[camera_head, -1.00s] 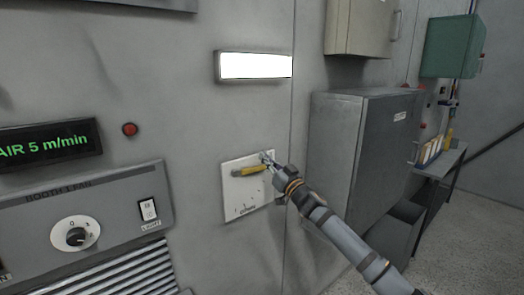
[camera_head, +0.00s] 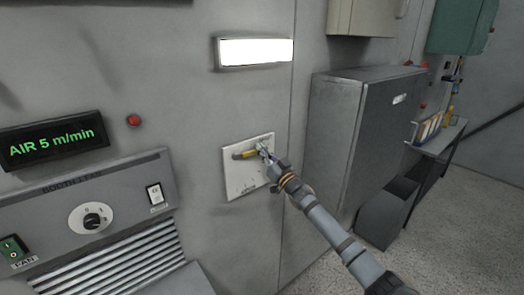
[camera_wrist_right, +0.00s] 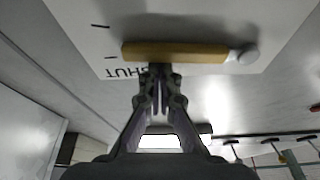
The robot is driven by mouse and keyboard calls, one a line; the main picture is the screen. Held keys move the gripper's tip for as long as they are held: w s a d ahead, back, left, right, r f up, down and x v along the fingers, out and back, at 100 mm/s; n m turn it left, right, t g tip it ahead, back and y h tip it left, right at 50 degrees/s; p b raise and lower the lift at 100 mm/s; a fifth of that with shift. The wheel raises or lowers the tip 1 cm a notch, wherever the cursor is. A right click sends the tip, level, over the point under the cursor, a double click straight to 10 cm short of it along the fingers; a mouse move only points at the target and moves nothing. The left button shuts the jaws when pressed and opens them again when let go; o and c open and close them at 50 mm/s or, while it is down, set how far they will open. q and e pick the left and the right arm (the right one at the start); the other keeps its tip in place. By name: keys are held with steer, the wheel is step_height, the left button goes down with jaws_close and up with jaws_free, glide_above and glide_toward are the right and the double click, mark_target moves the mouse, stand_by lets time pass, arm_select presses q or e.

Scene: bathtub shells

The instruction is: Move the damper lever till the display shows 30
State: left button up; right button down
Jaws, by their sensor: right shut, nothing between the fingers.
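The damper lever is a yellow bar (camera_head: 245,155) on a pale plate (camera_head: 248,185) on the grey wall. It lies nearly level. In the right wrist view the lever (camera_wrist_right: 178,52) runs across the top, with a pale round end at right, beside upside-down "SHUT" lettering. The display (camera_head: 53,141) reads "AIR 5 m/min" in green. My right gripper (camera_head: 265,152) is shut and empty by the lever's right end in the head view. Its fingertips (camera_wrist_right: 158,70) are close against the lever's edge; whether they touch I cannot tell. My left gripper is not in view.
A fan panel with a knob (camera_head: 91,218) and switches sits at left below the display. A red button (camera_head: 134,120) and a lit lamp (camera_head: 256,52) are on the wall. A grey cabinet (camera_head: 345,135) stands right of the plate, close to my right arm.

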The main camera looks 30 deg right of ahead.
mark_target(251, 165)
steer(key=shift+f, duration=0.15)
step_height(251, 165, down, 3)
steer(key=m+h+p, duration=0.1)
steer(key=m+p, duration=0.1)
steer(key=m, duration=0.1)
steer(key=m+h+p, duration=0.1)
steer(key=m+p, duration=0.1)
steer(key=m, duration=0.1)
steer(key=shift+a+h, duration=0.15)
steer(key=shift+h, duration=0.15)
steer(key=shift+a+f+m+g+h, duration=0.2)
steer(key=shift+f+m+g, duration=0.05)
steer(key=shift+f+m, duration=0.35)
steer(key=shift+a+f+m+g+h, duration=0.15)
steer(key=shift+f+m+g+h, duration=0.1)
steer(key=shift+f+m, duration=0.3)
steer(key=shift+s+a+f, duration=0.1)
steer(key=shift+a+f, duration=0.25)
steer(key=shift+f, duration=0.2)
steer(key=shift+a+f+b, duration=0.4)
steer(key=shift+a+f, duration=0.1)
steer(key=shift+a, duration=0.15)
